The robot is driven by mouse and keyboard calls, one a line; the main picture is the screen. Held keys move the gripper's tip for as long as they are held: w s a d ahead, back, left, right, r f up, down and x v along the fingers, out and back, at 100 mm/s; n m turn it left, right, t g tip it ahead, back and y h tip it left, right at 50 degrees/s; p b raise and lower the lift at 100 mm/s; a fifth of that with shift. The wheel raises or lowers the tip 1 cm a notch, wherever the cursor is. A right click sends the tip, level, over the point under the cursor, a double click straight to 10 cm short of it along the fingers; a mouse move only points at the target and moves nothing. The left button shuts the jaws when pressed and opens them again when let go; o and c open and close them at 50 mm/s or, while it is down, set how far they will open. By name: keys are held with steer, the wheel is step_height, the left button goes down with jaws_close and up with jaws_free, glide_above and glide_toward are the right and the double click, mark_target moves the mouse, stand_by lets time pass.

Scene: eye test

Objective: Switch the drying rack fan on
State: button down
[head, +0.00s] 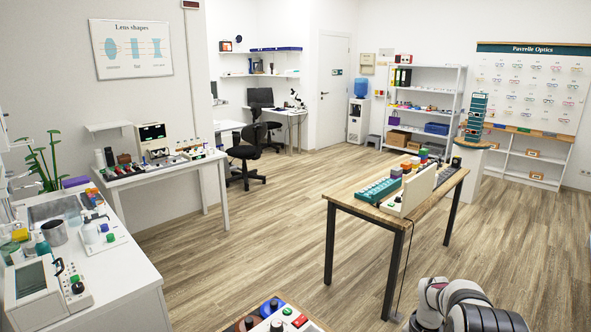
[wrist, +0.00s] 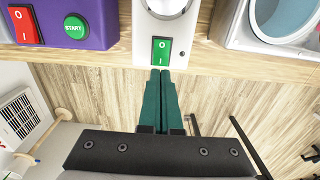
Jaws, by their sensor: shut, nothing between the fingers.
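In the wrist view, a green rocker switch (wrist: 161,50) marked O above and I below is set in the front of a white device (wrist: 145,38). I cannot tell which half is pressed in, or whether this device is the drying rack fan. My gripper (wrist: 160,73) has two dark green fingers, shut together with nothing between them. Their tips are at the lower edge of the switch in the picture; I cannot tell whether they touch it. The head view does not show the fingers.
Left of the white device, a purple unit (wrist: 92,22) has a red rocker (wrist: 23,24) and a green START button (wrist: 75,26). A white machine with a round opening (wrist: 285,20) is on the right. A white box with a grille (wrist: 18,118) is at lower left.

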steer(key=shift+f, duration=0.95)
stand_by(0.4)
steer(key=shift+r, duration=0.1)
step_height(320, 180, up, 7)
stand_by(0.5)
